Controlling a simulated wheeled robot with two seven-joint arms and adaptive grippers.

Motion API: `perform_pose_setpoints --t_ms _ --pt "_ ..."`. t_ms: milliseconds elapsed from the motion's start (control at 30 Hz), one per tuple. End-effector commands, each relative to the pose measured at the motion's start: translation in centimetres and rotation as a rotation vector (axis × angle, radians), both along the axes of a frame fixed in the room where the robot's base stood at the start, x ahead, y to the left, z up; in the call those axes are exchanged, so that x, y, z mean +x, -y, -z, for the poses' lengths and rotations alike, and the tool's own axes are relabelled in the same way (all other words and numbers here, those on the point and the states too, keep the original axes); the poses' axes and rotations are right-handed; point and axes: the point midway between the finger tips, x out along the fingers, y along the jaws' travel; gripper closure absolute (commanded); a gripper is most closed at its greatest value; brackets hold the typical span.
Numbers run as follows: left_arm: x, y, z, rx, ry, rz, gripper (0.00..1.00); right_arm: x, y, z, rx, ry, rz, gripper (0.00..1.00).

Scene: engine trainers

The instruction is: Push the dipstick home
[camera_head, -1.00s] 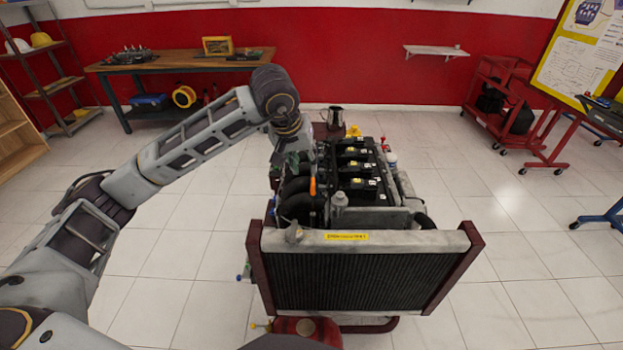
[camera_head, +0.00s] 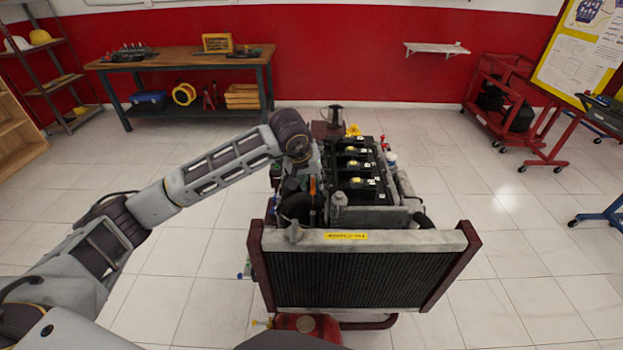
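The engine trainer (camera_head: 357,185) stands in the middle of the camera_head view with its radiator facing me. The dipstick shows as a small upright orange handle (camera_head: 312,187) on the left side of the engine, beside the black intake pipes. My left arm comes in from the left, and its wrist hangs over that side of the engine. My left gripper (camera_head: 304,170) points down, close to the orange handle. Its fingers are small and dark against the engine, so I cannot tell whether they touch the handle or how far they are apart. My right gripper is out of view.
The radiator (camera_head: 355,275) stands at the front of the trainer, with a red tank (camera_head: 307,325) below it. A wooden workbench (camera_head: 185,62) and a red cart (camera_head: 500,85) stand at the back. The tiled floor either side is clear.

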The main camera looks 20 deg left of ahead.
Motion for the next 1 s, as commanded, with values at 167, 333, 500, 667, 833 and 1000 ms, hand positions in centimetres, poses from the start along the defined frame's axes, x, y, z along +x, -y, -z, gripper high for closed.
perform_pose_setpoints --t_ms 167,333,500,667,833,1000 --pt "0.01 0.02 0.04 0.000 0.000 0.000 0.68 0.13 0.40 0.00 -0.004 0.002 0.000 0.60" --pt "0.00 0.01 0.02 0.000 0.000 0.000 0.82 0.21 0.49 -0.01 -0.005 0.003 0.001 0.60" --pt "0.00 0.02 0.01 0.000 0.000 0.000 1.00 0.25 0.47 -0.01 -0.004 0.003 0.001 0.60" --pt "0.01 0.03 -0.01 0.000 0.000 0.001 1.00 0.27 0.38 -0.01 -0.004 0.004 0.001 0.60" --pt "0.01 0.03 0.05 0.000 0.000 0.001 1.00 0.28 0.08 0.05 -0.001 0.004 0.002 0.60" --pt "0.00 0.03 0.64 0.001 0.000 0.002 1.00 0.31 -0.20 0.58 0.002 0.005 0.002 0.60"
